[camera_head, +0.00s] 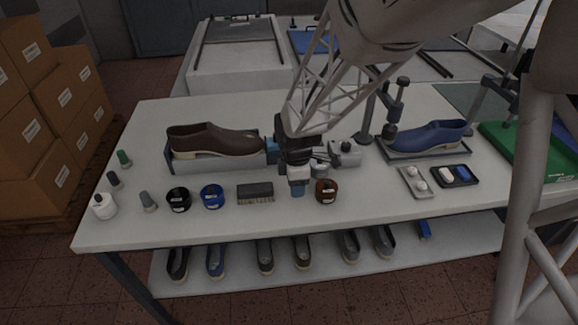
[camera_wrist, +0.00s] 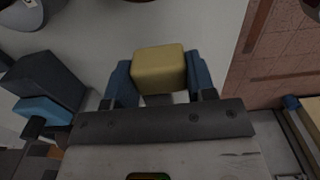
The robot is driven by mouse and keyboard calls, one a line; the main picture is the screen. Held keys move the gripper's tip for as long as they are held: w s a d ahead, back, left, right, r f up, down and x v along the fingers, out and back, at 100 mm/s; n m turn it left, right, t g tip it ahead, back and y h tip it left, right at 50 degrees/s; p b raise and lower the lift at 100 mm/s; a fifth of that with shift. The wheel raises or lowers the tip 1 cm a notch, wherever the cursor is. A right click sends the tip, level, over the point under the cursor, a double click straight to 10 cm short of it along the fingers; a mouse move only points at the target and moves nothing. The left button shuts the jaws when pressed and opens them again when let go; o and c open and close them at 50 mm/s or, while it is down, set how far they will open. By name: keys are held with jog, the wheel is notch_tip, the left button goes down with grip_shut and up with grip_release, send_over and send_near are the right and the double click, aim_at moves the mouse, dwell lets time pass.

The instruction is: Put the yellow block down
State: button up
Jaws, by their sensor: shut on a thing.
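The yellow block (camera_wrist: 158,68) sits between the two blue fingers of my gripper (camera_wrist: 160,78) in the wrist view, and the gripper is shut on it. In the head view my gripper (camera_head: 298,188) points down over the front middle of the white table (camera_head: 215,232), between a dark brush and a brown jar. The block is hidden behind the fingers there. I cannot tell whether its underside touches the table.
The brush (camera_head: 255,193) is left of my gripper and the brown jar (camera_head: 326,191) close on its right. A blue jar (camera_head: 212,196) and black jar (camera_head: 178,199) stand further left. A brown shoe (camera_head: 212,140) and blue shoe (camera_head: 430,135) stand behind. The table's front strip is clear.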

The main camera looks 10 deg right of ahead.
jog(key=shift+w, duration=0.1)
jog(key=shift+w+a, duration=0.15)
jog(key=shift+w, duration=0.65)
jog(key=shift+f, duration=1.65)
jog(key=shift+f, duration=0.2)
jog(key=o, duration=0.8)
jog(key=shift+r, duration=3.95)
